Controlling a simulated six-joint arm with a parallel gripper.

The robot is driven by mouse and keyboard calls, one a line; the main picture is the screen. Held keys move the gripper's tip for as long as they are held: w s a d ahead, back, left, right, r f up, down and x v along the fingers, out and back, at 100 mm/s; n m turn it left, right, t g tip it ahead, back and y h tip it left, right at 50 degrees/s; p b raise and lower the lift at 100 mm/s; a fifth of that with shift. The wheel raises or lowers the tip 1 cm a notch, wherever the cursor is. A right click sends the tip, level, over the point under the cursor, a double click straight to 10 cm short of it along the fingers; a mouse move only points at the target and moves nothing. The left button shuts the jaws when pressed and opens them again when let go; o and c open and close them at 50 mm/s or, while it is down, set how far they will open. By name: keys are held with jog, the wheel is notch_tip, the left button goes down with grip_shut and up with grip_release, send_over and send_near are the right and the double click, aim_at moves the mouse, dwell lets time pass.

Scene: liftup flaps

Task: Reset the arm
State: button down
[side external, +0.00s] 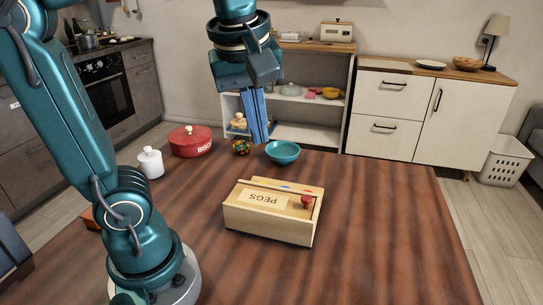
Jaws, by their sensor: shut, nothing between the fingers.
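My gripper (262,136) hangs above the table, pointing down, with its blue fingers together and nothing between them. It is above and behind a light wooden box (245,221) labelled "PEGS", apart from it. The box sits on the brown striped table (385,235) and has a red knob (307,201) at its right end. Its top shows a narrow slot with small blue and red bits; what is inside is mostly hidden.
A teal bowl (283,152), a multicoloured ball (241,147), a red lidded pot (190,141) and a white jar (150,162) stand along the table's far side. The table's right side is clear. Shelves and cabinets (400,110) stand beyond.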

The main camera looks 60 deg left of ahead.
jog(key=s+d+f+m+t+h, duration=0.2)
jog(key=f+m, duration=0.5)
jog(key=m, duration=0.7)
jog(key=shift+s+d+f+m+t, duration=0.45)
jog(key=shift+s+d, duration=0.35)
jog(key=shift+s, duration=0.25)
jog(key=shift+r, duration=0.1)
